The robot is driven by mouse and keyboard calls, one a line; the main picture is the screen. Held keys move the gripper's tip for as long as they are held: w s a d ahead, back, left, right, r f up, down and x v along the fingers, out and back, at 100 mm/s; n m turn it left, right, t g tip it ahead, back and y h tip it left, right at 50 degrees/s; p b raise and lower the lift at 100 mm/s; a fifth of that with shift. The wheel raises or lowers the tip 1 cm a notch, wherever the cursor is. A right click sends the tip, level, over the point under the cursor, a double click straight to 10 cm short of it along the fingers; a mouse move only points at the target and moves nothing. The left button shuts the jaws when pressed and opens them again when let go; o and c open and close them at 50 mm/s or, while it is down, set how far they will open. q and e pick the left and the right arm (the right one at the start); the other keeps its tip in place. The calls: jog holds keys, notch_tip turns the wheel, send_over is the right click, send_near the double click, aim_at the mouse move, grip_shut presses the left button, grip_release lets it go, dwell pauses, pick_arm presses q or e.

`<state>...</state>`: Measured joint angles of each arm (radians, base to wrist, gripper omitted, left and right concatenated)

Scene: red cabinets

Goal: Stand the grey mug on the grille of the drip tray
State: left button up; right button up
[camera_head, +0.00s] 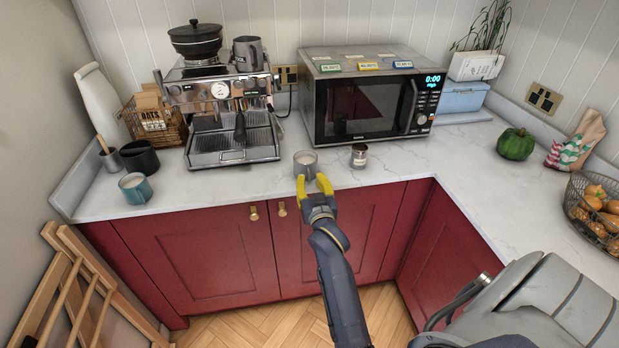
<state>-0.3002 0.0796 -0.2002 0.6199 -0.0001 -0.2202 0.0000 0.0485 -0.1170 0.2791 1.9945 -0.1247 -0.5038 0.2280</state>
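The grey mug (304,160) stands upright on the counter near its front edge, right of the espresso machine. My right gripper (312,180) reaches up from below, its yellow fingers spread apart at the near side of the mug. The fingertips overlap the mug's lower front in the picture; I cannot tell whether they touch it. The drip tray (234,155) juts from the base of the espresso machine (219,92), to the left of the mug. Its grille (215,143) looks bare. My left gripper is not in view.
A small dark jar (359,156) stands close right of the mug, before the microwave (368,105). A teal mug (135,187) and a black pot (139,157) are at the left. Bare counter (225,185) lies in front of the drip tray.

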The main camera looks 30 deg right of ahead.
jog(key=v, duration=0.5)
jog(key=a+f+n+g+y, duration=0.2)
jog(key=a+f, duration=0.2)
jog(key=f, duration=0.7)
jog(key=a+f+n+g+y, duration=0.1)
jog(key=a+f+y, duration=0.15)
jog(key=f, duration=0.95)
jog(key=s+a+f+n+g+y, duration=0.1)
jog(key=s+a+f+g, duration=0.1)
jog(key=s+f, duration=0.45)
jog(key=s+a+f+n+g, duration=0.1)
jog(key=s+a+f, duration=0.15)
jog(key=f, duration=0.75)
jog(key=s+a+f+n+g+y, duration=0.1)
jog(key=s+a+f+g, duration=0.1)
jog(key=s+f, duration=0.45)
jog(key=s+a+f+g, duration=0.1)
jog(key=s+f+g, duration=0.2)
jog(key=s+f, duration=1.15)
jog(key=s+d+f+n+g, duration=0.1)
jog(key=s+f+g, duration=0.1)
jog(key=s, duration=0.9)
jog(key=s+d+f+n+g, duration=0.1)
jog(key=s+f, duration=0.3)
jog(key=s, duration=0.7)
jog(key=shift+s+d+f+g, duration=0.3)
jog(key=shift+d+f+g, duration=0.05)
jog(key=shift+d+g, duration=0.3)
